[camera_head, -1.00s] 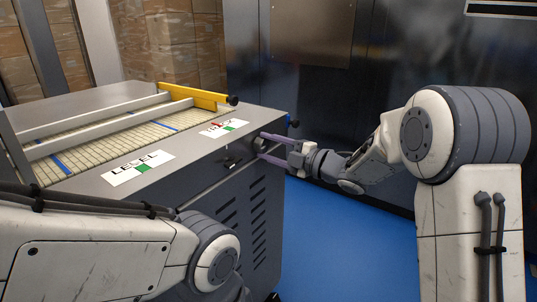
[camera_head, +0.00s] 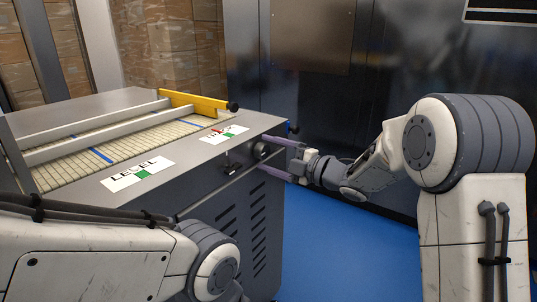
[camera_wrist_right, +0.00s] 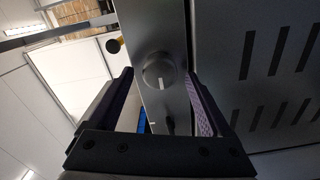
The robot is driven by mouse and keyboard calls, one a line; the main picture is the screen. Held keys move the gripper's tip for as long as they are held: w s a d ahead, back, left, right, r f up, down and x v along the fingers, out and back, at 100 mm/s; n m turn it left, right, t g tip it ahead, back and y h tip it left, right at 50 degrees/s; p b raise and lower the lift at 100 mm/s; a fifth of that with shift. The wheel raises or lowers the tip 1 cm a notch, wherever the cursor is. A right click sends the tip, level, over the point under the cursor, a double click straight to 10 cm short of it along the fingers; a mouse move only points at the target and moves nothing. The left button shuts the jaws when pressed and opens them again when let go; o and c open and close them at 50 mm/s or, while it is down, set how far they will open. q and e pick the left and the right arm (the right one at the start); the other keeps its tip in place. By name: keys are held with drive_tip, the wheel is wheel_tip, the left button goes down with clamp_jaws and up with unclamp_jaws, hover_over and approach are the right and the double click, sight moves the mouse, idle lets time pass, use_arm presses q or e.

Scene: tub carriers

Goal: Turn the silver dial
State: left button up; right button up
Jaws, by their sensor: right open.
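The silver dial (camera_head: 261,150) is a round knob on the front panel of the grey conveyor cabinet, near its right corner. In the right wrist view the dial (camera_wrist_right: 157,69) faces me, with a pale mark on its lower part.
The cabinet top carries a roller belt with rails, a yellow bar (camera_head: 192,101) and a LEVEL label (camera_head: 138,174). A small black lever (camera_head: 231,168) sits left of the dial. Blue floor (camera_head: 335,240) is clear on the right.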

drive_tip(key=v, duration=1)
drive_tip(key=shift+p, duration=0.3)
